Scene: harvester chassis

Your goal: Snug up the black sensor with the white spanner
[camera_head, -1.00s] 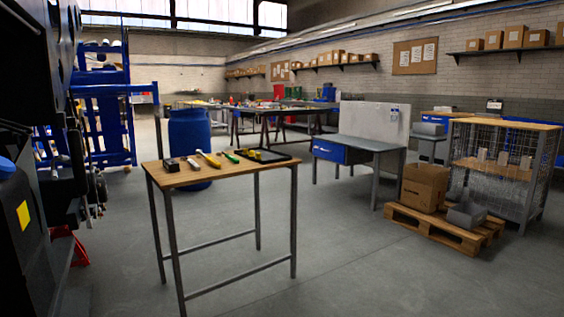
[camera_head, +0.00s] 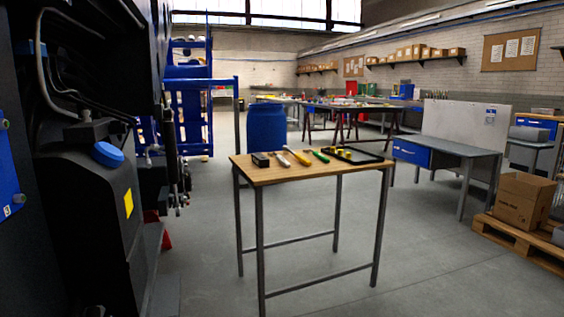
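A wooden-topped table (camera_head: 335,174) stands in the middle of the view with tools on it. A thin pale tool (camera_head: 283,158) lies near its left end, possibly the white spanner; it is too small to be sure. The dark harvester chassis (camera_head: 85,220) fills the left side. I cannot make out the black sensor on it. My gripper is not in view.
The table also holds a small black box (camera_head: 260,159), a yellow-handled tool (camera_head: 299,156), a green-handled tool (camera_head: 320,156) and a black tray (camera_head: 372,161). A blue barrel (camera_head: 266,128) stands behind. Grey floor is open at front right.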

